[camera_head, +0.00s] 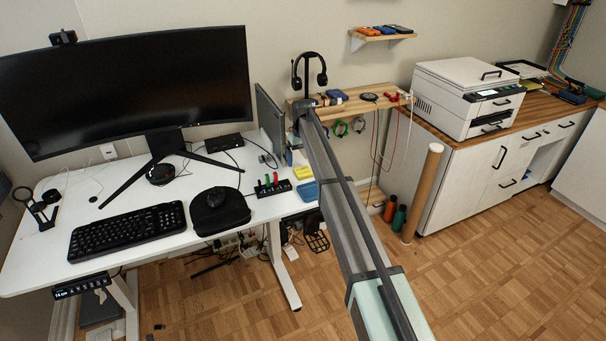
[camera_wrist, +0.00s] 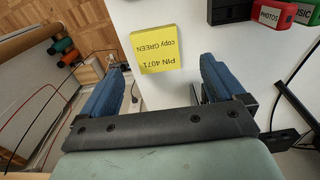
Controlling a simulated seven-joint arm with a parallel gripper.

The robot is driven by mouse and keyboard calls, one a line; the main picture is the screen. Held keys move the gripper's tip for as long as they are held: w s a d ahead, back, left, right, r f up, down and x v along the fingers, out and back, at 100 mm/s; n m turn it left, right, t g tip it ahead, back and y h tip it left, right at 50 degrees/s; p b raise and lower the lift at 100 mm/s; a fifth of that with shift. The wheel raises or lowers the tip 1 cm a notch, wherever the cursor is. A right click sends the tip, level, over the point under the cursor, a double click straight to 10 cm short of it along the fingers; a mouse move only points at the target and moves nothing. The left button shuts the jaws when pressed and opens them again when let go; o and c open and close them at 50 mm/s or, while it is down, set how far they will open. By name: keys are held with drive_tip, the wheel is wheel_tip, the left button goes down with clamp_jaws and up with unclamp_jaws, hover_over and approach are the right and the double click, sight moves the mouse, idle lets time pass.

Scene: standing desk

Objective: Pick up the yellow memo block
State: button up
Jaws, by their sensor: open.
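The yellow memo block (camera_head: 303,173) lies on the white desk near its right edge in the head view. In the wrist view the yellow memo block (camera_wrist: 156,49) shows upside-down writing, "PIN 4071 copy GREEN", and lies flat on the white surface. My gripper (camera_wrist: 162,80) has two blue fingers spread wide apart with nothing between them. The block appears beyond the fingertips, in the gap between them as seen in the picture, not touched.
A wooden shelf (camera_head: 352,104) with headphones (camera_head: 309,74) is behind. The desk (camera_head: 150,187) also bears a keyboard and monitor.

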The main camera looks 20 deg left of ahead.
sight(303, 170)
drive_tip(key=shift+w+d+f, duration=0.1)
drive_tip(key=shift+f, duration=1.25)
drive_tip(key=shift+w+f, duration=0.1)
drive_tip(key=shift+f, duration=1.25)
drive_tip(key=c, duration=1.1)
